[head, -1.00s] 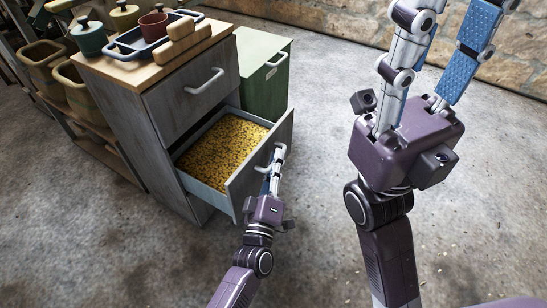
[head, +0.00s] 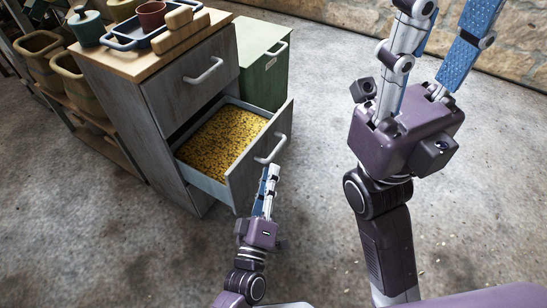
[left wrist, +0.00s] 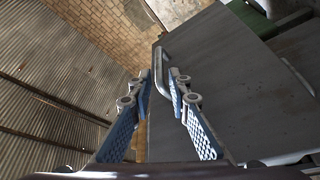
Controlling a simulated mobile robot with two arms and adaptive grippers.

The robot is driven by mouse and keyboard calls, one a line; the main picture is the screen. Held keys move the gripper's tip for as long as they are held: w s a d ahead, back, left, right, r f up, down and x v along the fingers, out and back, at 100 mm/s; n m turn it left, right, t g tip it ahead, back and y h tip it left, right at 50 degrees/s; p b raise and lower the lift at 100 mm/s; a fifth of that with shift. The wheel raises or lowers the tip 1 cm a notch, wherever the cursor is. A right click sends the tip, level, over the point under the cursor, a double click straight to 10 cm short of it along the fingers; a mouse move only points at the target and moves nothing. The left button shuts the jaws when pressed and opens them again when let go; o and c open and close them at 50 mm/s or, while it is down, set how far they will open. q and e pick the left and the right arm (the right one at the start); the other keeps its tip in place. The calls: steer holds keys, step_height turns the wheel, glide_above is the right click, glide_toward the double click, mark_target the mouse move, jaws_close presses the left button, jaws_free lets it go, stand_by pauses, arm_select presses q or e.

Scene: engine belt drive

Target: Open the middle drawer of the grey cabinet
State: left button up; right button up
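The grey cabinet (head: 128,110) stands at the left in the head view. Its middle drawer (head: 243,183) is pulled well out, below the shut top drawer (head: 190,85), and holds yellow-speckled contents (head: 222,140). The drawer's handle (head: 271,150) is free in the head view; it also shows in the left wrist view (left wrist: 163,62), lying beyond and between my fingertips. My left gripper (head: 267,178) is open and empty, just in front of and below the handle. My right gripper (head: 438,40) is open and empty, raised at the right, its fingertips cut off by the frame.
A tray (head: 150,38) with pots stands on the cabinet's wooden top. A green cabinet (head: 262,85) stands close behind it. A shelf with baskets (head: 80,85) is at the left. The concrete floor (head: 310,210) in front and to the right is clear.

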arm_select(q)
steer(key=shift+v, duration=2.25)
